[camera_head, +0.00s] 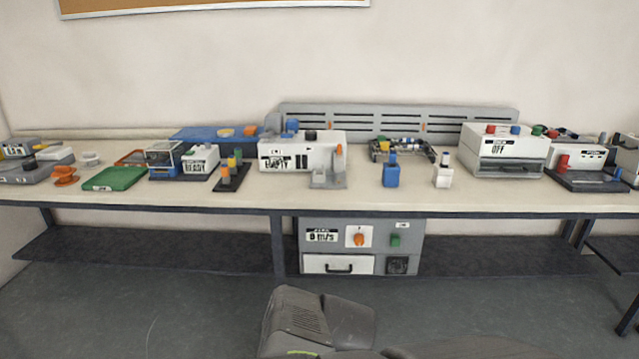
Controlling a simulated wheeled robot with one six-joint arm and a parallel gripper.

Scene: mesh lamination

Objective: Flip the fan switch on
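A grey control unit (382,262) stands on the lower shelf below the bench. Its display (321,236) appears to read 0 m/s. An orange knob (360,240) sits on a white plate beside the display. A green switch-like part (396,240) is to its right, under a small label too fine to read. A black square that looks like a fan outlet (398,265) is below the green part. I cannot tell for certain which control is the fan switch or its position. Part of my arm shows at the bottom centre, in front of the unit; my gripper is not in view.
The bench top (400,201) carries several devices, including a white box reading EMPTY (300,152) and another reading OFF (505,155). A white drawer (338,264) with a black handle is on the grey unit's lower left. The floor in front (180,310) is clear.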

